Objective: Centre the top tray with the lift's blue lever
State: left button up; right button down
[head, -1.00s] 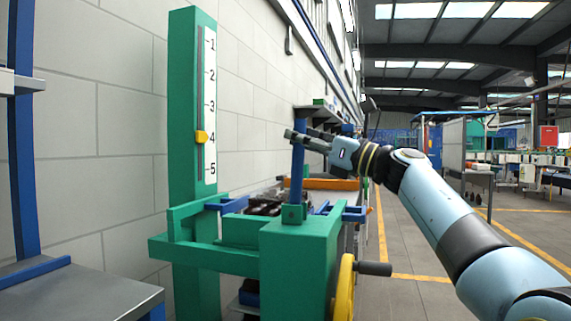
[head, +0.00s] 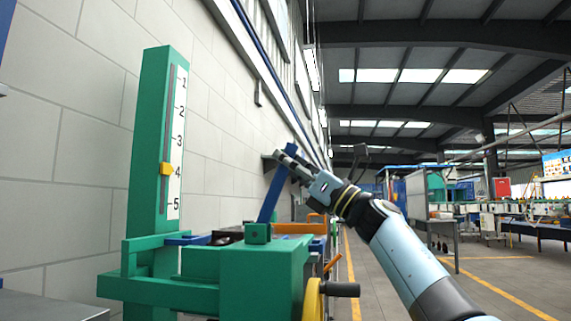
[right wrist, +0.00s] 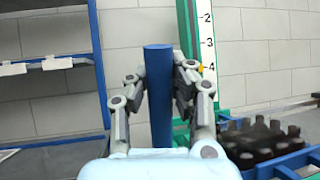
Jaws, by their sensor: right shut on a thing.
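The blue lever (head: 272,190) rises from a green block (head: 258,234) on the green lift (head: 245,272) and leans to the right in the head view. My right gripper (head: 284,158) is shut on the lever near its top. In the right wrist view the lever (right wrist: 159,100) stands between the two fingers. A tray (right wrist: 285,165) with blue edges and dark contents shows at the right of the wrist view. Its contents are mostly hidden in the head view. The yellow pointer (head: 166,169) on the lift's scale (head: 177,140) sits at about 4. My left gripper is out of view.
A yellow handwheel (head: 313,300) with a dark handle (head: 341,289) is on the lift's right side. A block wall (head: 60,150) runs along the left. A blue-posted shelf (right wrist: 100,70) stands left in the wrist view. The aisle to the right is open floor.

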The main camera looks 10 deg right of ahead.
jog(key=c, duration=1.1)
grip_release()
jog(key=shift+d+f, duration=0.1)
jog(key=v, duration=1.2)
